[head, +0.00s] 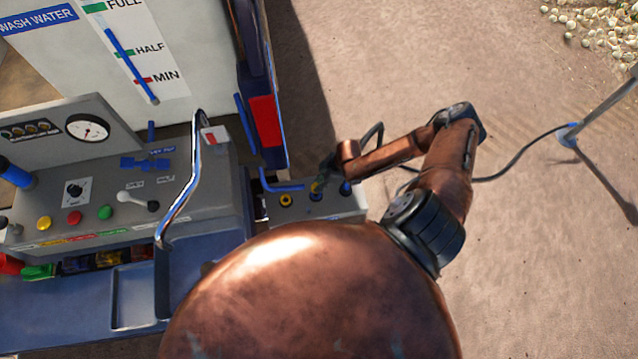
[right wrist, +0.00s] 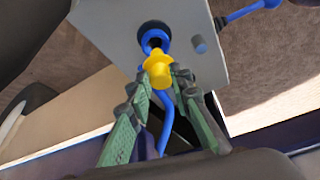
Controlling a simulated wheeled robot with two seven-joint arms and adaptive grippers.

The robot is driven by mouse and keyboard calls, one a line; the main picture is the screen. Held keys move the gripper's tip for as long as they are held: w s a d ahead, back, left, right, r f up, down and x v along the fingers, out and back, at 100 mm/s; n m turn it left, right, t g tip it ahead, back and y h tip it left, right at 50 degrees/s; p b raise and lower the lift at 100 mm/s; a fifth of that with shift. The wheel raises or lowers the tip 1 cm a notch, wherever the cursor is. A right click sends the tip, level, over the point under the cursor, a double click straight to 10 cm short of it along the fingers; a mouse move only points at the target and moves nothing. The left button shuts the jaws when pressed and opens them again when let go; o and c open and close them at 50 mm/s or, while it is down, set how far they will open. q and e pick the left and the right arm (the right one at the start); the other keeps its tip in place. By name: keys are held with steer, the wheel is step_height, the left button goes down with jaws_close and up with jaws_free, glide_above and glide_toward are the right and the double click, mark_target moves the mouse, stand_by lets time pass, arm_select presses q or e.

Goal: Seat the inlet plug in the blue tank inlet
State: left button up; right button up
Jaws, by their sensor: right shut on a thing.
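The inlet plug (right wrist: 158,72) is yellow and sits between the fingertips of my right gripper (right wrist: 166,88), which is shut on it. In the right wrist view the plug points at the blue-ringed inlet (right wrist: 154,38) on a grey box. It overlaps the lower edge of the ring, and I cannot tell whether they touch. In the head view my right gripper (head: 324,176) is above the grey box, with a bit of yellow at its tip over the blue inlet (head: 316,196). The fingers are small and partly dark there. My left gripper is not in view.
The grey box (head: 300,208) also has a yellow-ringed port (head: 286,201) and a blue fitting (head: 345,188). A white wash water tank (head: 195,90) and a control panel (head: 130,185) stand left. A curved metal handle (head: 182,205) rises nearby. A dark hose crosses the open ground right.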

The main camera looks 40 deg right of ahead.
steer(key=shift+f, duration=0.5)
steer(key=shift+f, duration=0.25)
steer(key=shift+f+b, duration=0.2)
steer(key=shift+b, duration=0.1)
steer(key=shift+f, duration=0.3)
steer(key=shift+f+b, duration=0.35)
steer(key=shift+f, duration=0.55)
stand_by(0.8)
steer(key=o, duration=1)
steer(key=shift+d+r, duration=0.1)
steer(key=shift+r, duration=0.05)
steer(key=v, duration=1.1)
steer(key=shift+s+d+r, duration=0.1)
steer(key=shift+s+r, duration=0.1)
steer(key=shift+r, duration=0.1)
